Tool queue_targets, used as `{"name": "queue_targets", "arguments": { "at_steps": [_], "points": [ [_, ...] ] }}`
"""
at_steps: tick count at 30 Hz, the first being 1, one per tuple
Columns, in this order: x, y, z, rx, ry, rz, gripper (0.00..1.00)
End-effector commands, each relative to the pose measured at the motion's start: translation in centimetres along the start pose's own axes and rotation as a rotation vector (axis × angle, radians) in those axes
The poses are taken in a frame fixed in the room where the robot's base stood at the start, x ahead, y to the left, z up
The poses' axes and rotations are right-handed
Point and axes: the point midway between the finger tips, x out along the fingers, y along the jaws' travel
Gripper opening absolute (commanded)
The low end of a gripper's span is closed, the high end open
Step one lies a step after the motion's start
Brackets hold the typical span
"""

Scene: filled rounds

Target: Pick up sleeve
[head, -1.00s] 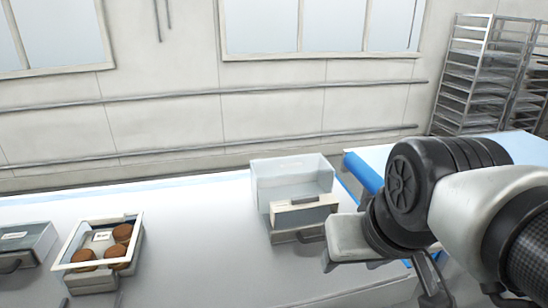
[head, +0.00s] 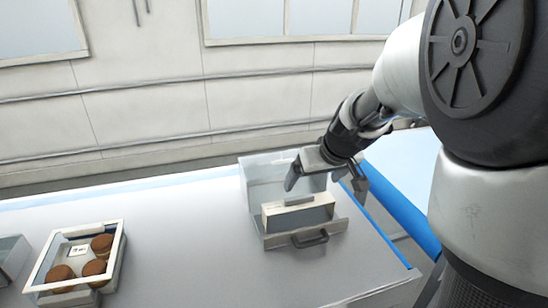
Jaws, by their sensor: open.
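A pale cream box-like piece (head: 298,213), which looks like the sleeve, stands in a clear-walled holder (head: 262,172) with a grey handled front. A small grey bar lies along its top edge. My gripper (head: 327,186) is open above the back right of this piece, its fingers spread and pointing down. The fingers appear apart from the piece, though the exact depth gap is hard to tell. My gripper and wrist cover part of the holder's back right wall.
A cream-framed tray (head: 39,275) with brown rounds and a small white label stands at the left. Another clear-walled bin (head: 12,258) is cut off at the left edge. The white table (head: 180,225) between is clear. A blue-edged surface (head: 405,215) lies at the right.

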Motion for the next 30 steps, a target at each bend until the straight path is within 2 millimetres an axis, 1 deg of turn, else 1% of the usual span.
{"name": "queue_targets", "arguments": {
  "at_steps": [1,3,7,9,15,17,21,24,27,30],
  "points": [
    [1.4,0.0,0.2,0.001,-0.004,0.001,0.92],
    [2.9,0.1,0.2,0.002,-0.004,0.001,0.92],
    [5.1,0.0,0.1,0.001,-0.002,0.001,0.92],
    [5.8,0.0,0.1,0.0,-0.001,0.0,0.92],
    [7.0,-0.1,0.0,0.001,0.0,0.0,0.92],
    [7.8,-0.1,0.2,0.001,-0.002,0.0,0.92],
    [10.0,-0.3,0.3,0.002,-0.002,0.001,0.92],
    [11.1,-0.3,0.2,0.001,-0.001,0.0,0.92],
    [11.6,-0.3,0.2,0.001,-0.001,0.0,0.92],
    [11.6,-0.3,0.1,0.001,0.0,0.0,0.92]
  ]
}}
